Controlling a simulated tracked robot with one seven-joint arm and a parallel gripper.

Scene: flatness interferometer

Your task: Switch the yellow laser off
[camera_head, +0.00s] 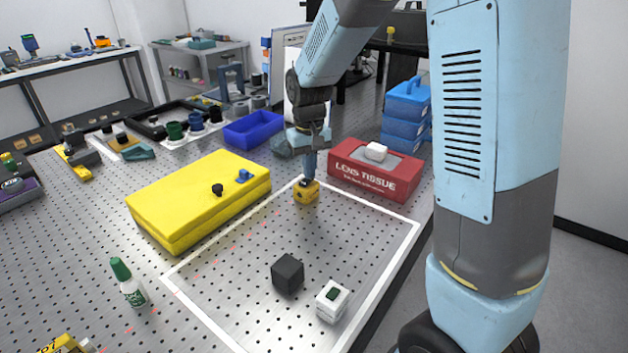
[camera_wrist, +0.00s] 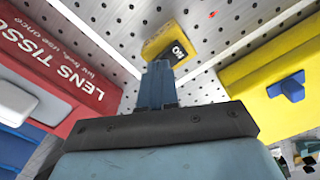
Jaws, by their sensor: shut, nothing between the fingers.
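A small yellow block (camera_head: 306,193), which looks like the yellow laser, sits on the perforated table inside the white-outlined area, near its far corner. In the wrist view the yellow block (camera_wrist: 163,37) has a black label with light marks on one face. My gripper (camera_head: 311,172) points down at the block's top, with its blue fingers together and empty. In the wrist view my gripper (camera_wrist: 158,68) covers part of the block's near side. I cannot tell whether the fingertips touch it.
A red lens tissue box (camera_head: 372,172) stands close right of the block, and a large yellow case (camera_head: 190,205) lies to the left. A black cube (camera_head: 288,273) and a white cube (camera_head: 332,302) stand nearer. Faint red spots (camera_head: 262,222) dot the table.

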